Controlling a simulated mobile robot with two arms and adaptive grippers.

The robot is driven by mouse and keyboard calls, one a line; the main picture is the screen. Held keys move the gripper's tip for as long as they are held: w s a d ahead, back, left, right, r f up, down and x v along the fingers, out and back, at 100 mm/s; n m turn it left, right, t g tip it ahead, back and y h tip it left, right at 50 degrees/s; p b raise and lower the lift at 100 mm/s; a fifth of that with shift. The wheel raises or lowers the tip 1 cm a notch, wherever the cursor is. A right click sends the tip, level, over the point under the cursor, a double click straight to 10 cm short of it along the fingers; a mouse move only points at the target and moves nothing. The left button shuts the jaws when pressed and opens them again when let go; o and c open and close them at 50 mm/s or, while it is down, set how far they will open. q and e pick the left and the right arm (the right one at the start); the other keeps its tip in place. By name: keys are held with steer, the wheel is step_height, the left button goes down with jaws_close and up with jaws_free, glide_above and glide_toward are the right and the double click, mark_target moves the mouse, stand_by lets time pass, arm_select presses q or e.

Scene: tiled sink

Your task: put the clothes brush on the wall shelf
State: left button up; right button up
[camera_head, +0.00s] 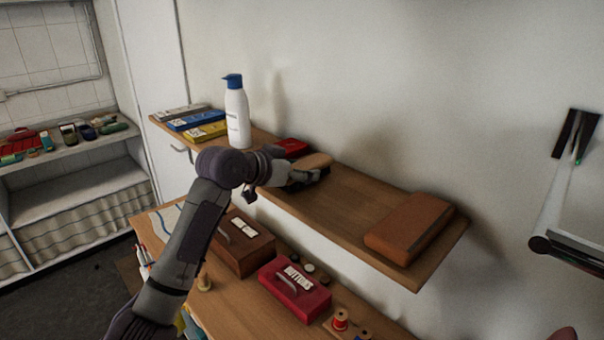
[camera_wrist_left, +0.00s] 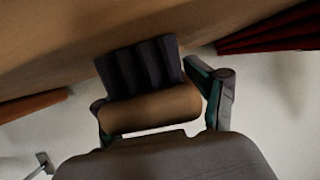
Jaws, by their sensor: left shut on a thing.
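The clothes brush (camera_head: 314,160) has a tan wooden back. My left gripper (camera_head: 298,178) is shut on it over the middle of the wall shelf (camera_head: 340,205). In the left wrist view the brush's wooden body (camera_wrist_left: 150,109) sits between the fingers, and its dark bristles (camera_wrist_left: 140,68) point towards a brown wooden surface (camera_wrist_left: 90,50). I cannot tell whether the bristles touch the shelf.
On the shelf, a red item (camera_head: 291,147), a white bottle (camera_head: 237,115) and several flat boxes (camera_head: 196,122) stand left of the brush; a brown box (camera_head: 408,228) lies right. Between brush and brown box the shelf is clear. A red box (camera_head: 295,290) stands on the table below.

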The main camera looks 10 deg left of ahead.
steer(key=shift+a, duration=0.1)
arm_select(q)
steer(key=o, duration=0.8)
steer(key=shift+s+f, duration=0.1)
steer(key=o, duration=0.5)
arm_select(e)
steer(key=shift+a, duration=0.5)
arm_select(q)
steer(key=shift+s+a+r, duration=0.1)
steer(key=shift+a+r, duration=0.05)
steer(key=shift+r, duration=0.15)
steer(key=p+v, duration=0.3)
steer(key=v, duration=0.8)
steer(key=shift+s+a, duration=0.15)
steer(key=shift+s, duration=0.1)
arm_select(e)
steer(key=r, duration=0.1)
steer(key=d+r, duration=0.1)
steer(key=r, duration=0.1)
steer(key=shift+w+r, duration=0.15)
steer(key=shift+r, duration=0.1)
steer(key=shift+a, duration=0.35)
